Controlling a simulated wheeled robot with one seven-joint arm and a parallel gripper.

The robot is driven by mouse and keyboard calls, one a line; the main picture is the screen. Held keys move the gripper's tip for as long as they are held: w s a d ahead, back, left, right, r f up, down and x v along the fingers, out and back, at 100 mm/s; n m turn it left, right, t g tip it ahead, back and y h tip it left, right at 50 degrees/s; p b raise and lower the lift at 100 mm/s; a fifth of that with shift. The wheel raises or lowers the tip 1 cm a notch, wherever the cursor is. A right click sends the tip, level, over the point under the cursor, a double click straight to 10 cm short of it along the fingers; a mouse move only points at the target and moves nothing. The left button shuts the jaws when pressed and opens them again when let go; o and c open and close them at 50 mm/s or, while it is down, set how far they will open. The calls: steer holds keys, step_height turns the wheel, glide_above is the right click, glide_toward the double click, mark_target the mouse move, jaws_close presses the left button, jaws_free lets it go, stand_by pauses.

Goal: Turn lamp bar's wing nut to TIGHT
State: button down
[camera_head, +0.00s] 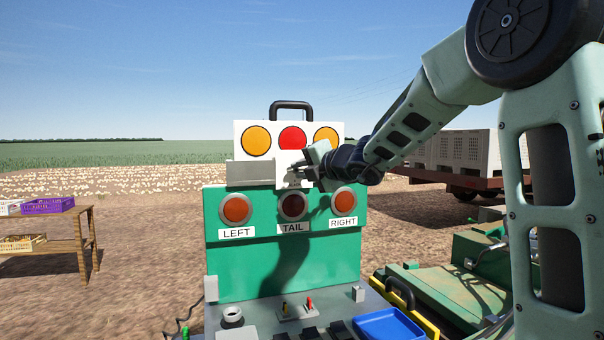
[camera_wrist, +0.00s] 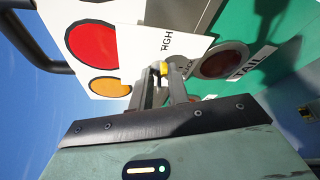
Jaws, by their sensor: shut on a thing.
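The lamp bar (camera_head: 262,164) is a white panel with two amber lamps, a red one between them and a black handle on top. It stands on a green cabinet, and it also shows in the wrist view (camera_wrist: 131,50). My gripper (camera_head: 299,172) is at the panel's lower middle, below the red lamp. In the wrist view my gripper (camera_wrist: 161,74) is shut on a small part with a yellow end, the wing nut (camera_wrist: 162,67). The nut's exact angle cannot be told.
The green cabinet (camera_head: 280,267) carries round LEFT, TAIL and RIGHT lamps. A console with switches and a blue tray (camera_head: 388,325) lies in front. A wooden table with crates (camera_head: 48,206) stands at left, a trailer (camera_head: 450,157) at right behind my arm.

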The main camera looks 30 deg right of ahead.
steer(key=shift+m, duration=0.3)
steer(key=c, duration=1.3)
jaws_free()
steer(key=shift+c, duration=0.2)
steer(key=s+d+r+p, duration=0.1)
steer(key=s+r+p, duration=0.1)
steer(key=s, duration=1.5)
steer(key=shift+d+r+p, duration=0.2)
steer(key=shift+d+p, duration=0.1)
steer(key=shift+p, duration=0.05)
steer(key=shift+s, duration=0.1)
